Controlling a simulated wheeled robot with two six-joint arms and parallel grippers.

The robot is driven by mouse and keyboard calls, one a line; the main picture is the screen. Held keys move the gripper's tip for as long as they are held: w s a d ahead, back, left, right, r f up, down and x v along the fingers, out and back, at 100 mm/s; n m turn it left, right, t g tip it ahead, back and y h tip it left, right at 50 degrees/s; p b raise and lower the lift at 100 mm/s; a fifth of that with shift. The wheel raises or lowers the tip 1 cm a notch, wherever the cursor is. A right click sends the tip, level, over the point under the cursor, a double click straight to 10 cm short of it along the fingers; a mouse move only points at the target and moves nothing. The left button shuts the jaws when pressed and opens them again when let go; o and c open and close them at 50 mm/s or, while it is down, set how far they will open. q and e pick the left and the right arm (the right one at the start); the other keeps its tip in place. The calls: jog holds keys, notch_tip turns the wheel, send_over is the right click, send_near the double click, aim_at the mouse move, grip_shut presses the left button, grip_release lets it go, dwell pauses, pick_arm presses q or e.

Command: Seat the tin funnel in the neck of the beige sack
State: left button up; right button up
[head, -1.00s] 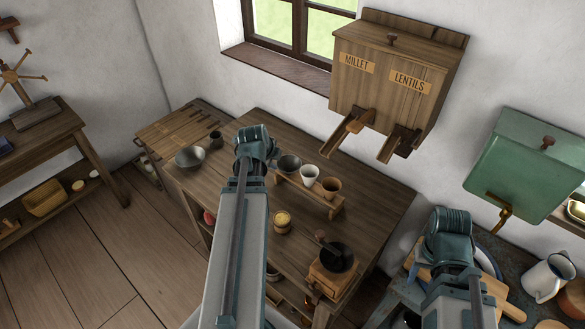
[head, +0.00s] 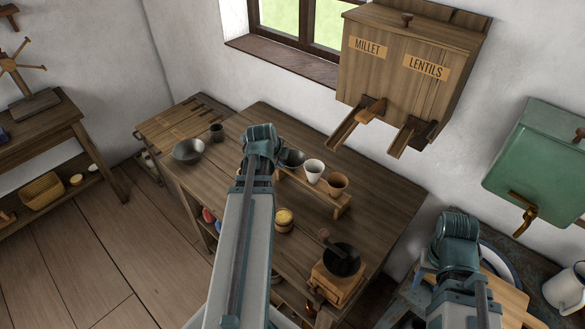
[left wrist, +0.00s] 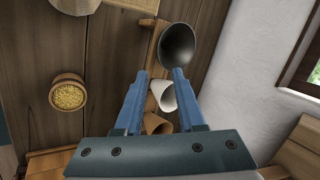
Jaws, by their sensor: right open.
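A dark grey metal bowl-shaped piece, which looks like the tin funnel (head: 292,158), sits at the far end of a wooden rack on the table. In the left wrist view the funnel (left wrist: 178,46) shows its round mouth just beyond the fingertips. My left gripper (head: 262,145) is over the table beside the rack; its two blue fingers (left wrist: 161,74) stand apart with nothing held. A beige thing, perhaps the sack (left wrist: 75,5), is cut off at the top of the left wrist view; I cannot make it out in the head view. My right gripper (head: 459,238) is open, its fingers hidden.
A white cup (head: 314,170) and a tan cup (head: 336,183) share the rack. A tub of yellow grain (head: 284,218), a coffee mill (head: 338,273) and a grey bowl (head: 188,150) stand on the table. A millet and lentils dispenser (head: 405,75) hangs on the wall above.

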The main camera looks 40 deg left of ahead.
aim_at(296, 158)
pick_arm(q)
jog(key=b+x, duration=0.9)
jog(key=x, duration=0.3)
jog(key=shift+w+f+b, duration=0.15)
jog(key=shift+w+b, duration=0.05)
jog(key=shift+b, duration=0.1)
grip_shut()
dwell(1.2)
